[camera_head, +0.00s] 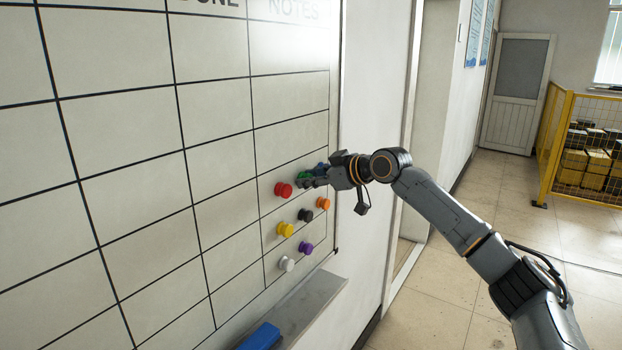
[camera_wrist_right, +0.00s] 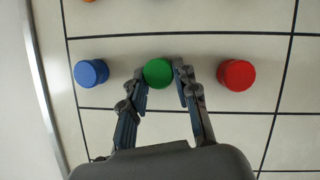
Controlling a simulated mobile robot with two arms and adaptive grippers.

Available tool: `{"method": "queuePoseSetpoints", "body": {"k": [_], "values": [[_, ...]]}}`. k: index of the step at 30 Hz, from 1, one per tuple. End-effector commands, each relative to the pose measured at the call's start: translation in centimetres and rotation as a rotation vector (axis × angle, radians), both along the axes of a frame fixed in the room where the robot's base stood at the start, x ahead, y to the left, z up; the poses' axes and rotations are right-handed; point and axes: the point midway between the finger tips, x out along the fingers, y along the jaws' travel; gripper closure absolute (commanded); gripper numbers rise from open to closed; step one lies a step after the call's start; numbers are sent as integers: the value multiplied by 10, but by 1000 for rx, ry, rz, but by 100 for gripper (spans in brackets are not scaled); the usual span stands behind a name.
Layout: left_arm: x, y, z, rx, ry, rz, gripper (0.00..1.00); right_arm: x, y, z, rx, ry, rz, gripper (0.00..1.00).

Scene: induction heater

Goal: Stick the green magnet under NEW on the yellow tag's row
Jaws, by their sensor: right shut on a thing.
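The green magnet (camera_wrist_right: 158,73) sits between the fingers of my right gripper (camera_wrist_right: 160,82), which is shut on it. In the head view the green magnet (camera_head: 303,177) shows partly behind my right gripper (camera_head: 315,177), at the right part of the whiteboard (camera_head: 115,50). Whether it touches the board is hard to tell. The red magnet (camera_head: 283,189) is just left of it and the blue magnet (camera_head: 321,168) just right. The heading NOTES shows at the top, with part of another heading beside it. NEW and the yellow tag are not in view. My left gripper is not in view.
Yellow (camera_head: 286,229), black (camera_head: 305,214), orange (camera_head: 323,203), purple (camera_head: 306,248) and white (camera_head: 287,264) magnets are below. A ledge (camera_head: 310,300) under the board holds a blue block (camera_head: 260,337). A yellow fence (camera_head: 545,150) stands far right. The floor right of the board is clear.

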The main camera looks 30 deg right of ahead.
Motion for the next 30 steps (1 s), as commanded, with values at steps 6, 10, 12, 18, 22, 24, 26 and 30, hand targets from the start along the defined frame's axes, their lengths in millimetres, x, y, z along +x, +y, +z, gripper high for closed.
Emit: {"method": "queuePoseSetpoints", "body": {"k": [6,10,12,18,22,24,26,30], "values": [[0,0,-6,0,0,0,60,-10,-5,-2,-1,1,-2,100],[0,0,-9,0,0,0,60,-16,-8,-1,-1,0,-2,100],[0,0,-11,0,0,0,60,-19,-9,-1,-1,1,-1,100],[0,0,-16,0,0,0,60,-28,-13,-2,-1,1,-2,100],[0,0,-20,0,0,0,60,-35,-15,-2,-1,1,-1,100],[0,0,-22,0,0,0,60,-38,-17,-2,-1,1,-1,100],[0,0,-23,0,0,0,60,-40,-18,-2,-1,0,-2,100],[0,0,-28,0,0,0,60,-47,-21,-2,-1,0,-2,100]]}}
